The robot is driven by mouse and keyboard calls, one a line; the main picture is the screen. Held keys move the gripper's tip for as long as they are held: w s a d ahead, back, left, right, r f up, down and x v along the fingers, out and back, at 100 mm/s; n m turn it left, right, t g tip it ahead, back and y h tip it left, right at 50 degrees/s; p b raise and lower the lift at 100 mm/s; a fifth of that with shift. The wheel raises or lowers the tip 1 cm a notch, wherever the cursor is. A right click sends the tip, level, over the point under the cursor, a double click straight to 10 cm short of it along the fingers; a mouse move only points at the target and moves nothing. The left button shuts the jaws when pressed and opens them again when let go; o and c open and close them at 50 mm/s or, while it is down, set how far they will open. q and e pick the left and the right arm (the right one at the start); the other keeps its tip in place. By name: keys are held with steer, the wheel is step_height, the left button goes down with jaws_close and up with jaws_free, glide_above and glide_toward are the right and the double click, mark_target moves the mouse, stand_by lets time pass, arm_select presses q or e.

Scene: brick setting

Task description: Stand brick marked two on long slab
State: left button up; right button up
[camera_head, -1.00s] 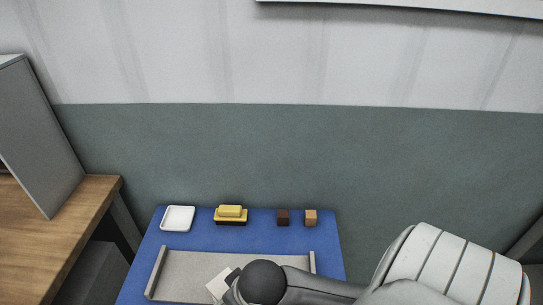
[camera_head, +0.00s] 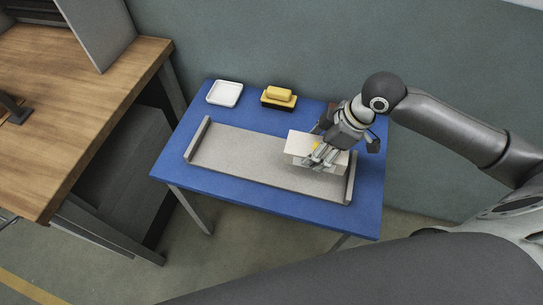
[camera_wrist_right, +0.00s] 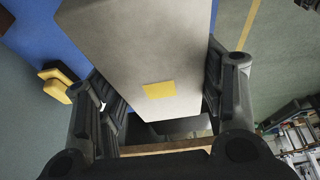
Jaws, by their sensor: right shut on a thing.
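A pale brick (camera_head: 302,144) is in my right gripper (camera_head: 328,153), over the right part of the long grey slab (camera_head: 235,156). In the head view its long side runs roughly along the slab; I cannot tell whether it touches the slab. In the right wrist view the brick (camera_wrist_right: 140,45) fills the space between the fingers of the right gripper (camera_wrist_right: 165,95), which is shut on it. A yellow patch shows on its face there; no number can be read. The fingers hide part of the brick in the head view. My left gripper is not in view.
The slab has a raised strip at each end and lies on a blue table (camera_head: 280,207). A white tray (camera_head: 224,93) and a yellow block on a yellow-and-black base (camera_head: 279,97) stand behind it. A wooden table (camera_head: 80,110) is at the left.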

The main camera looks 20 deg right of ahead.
steer(key=w+a+f, duration=0.2)
steer(key=w+f, duration=0.1)
steer(key=w+a+f, duration=0.3)
steer(key=w, duration=0.1)
steer(key=w+a+f+p, duration=0.1)
steer(key=w+a+f, duration=0.2)
steer(key=shift+w+f, duration=0.1)
steer(key=shift+w, duration=0.1)
step_height(320, 180, down, 3)
steer(key=shift+w+a+r+p, duration=0.1)
steer(key=shift+w+a+p, duration=0.05)
steer(key=shift+p, duration=0.15)
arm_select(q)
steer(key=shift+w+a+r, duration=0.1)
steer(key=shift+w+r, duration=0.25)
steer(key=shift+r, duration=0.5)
arm_select(e)
steer(key=shift+f, duration=0.3)
steer(key=shift+f, duration=0.15)
steer(key=o, duration=1.3)
